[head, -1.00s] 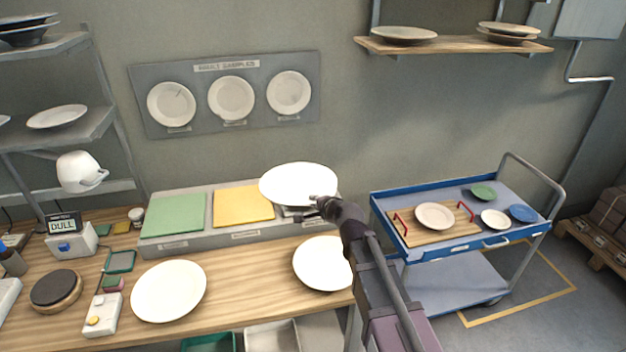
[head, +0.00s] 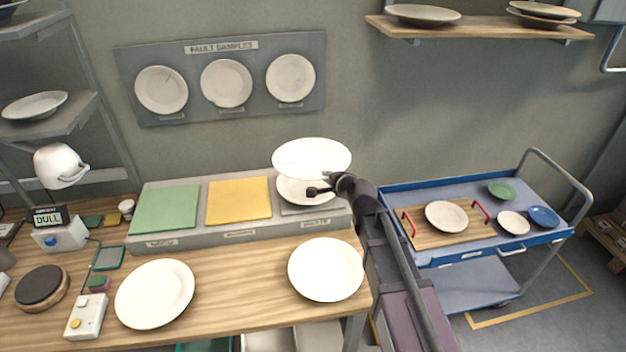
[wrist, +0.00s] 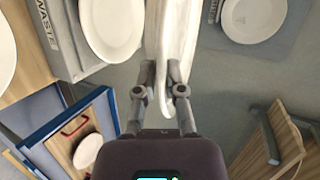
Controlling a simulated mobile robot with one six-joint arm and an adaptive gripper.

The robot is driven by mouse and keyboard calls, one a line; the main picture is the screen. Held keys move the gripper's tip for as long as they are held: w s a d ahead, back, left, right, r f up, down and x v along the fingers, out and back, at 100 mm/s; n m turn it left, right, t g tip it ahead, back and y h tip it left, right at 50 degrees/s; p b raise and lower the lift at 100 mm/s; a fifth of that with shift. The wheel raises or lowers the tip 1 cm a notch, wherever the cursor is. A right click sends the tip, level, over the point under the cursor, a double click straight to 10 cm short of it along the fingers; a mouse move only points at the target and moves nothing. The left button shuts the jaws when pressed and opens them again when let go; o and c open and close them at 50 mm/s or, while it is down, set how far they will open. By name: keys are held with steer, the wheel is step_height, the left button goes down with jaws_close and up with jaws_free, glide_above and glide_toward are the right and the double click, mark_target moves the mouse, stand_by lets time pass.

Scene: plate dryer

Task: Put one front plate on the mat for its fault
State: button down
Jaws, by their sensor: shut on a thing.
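My gripper (head: 328,184) is shut on the rim of a white plate (head: 312,154). In the wrist view this held plate (wrist: 176,40) stands nearly edge-on between the fingers (wrist: 162,85). It is in the air above the right end of the raised stand. Below it, another white plate (head: 298,192) lies on the grey mat (head: 328,208); it also shows in the wrist view (wrist: 113,25), beside a label reading WASTE. The green mat (head: 166,209) and yellow mat (head: 238,199) are bare. Two white plates lie on the front of the table, left (head: 155,293) and right (head: 326,270).
A fault samples panel (head: 240,46) with three plates hangs behind the stand. A small display (head: 48,217) reads DULL. A blue cart (head: 470,245) with a plate on a red-handled board stands right. A shelf (head: 480,28) is above. Bare wood lies between the front plates.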

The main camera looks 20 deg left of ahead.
steer(key=shift+r, duration=0.1)
stand_by(0.3)
steer(key=shift+f+b, duration=0.3)
steer(key=shift+f, duration=0.05)
steer(key=s+f+y+b, duration=0.1)
steer(key=s+f+b, duration=0.3)
steer(key=f+b, duration=0.9)
steer(key=shift+b, duration=0.65)
steer(key=b, duration=0.1)
glide_above(321, 202)
steer(key=shift+s+f, duration=0.1)
steer(key=shift+f, duration=0.65)
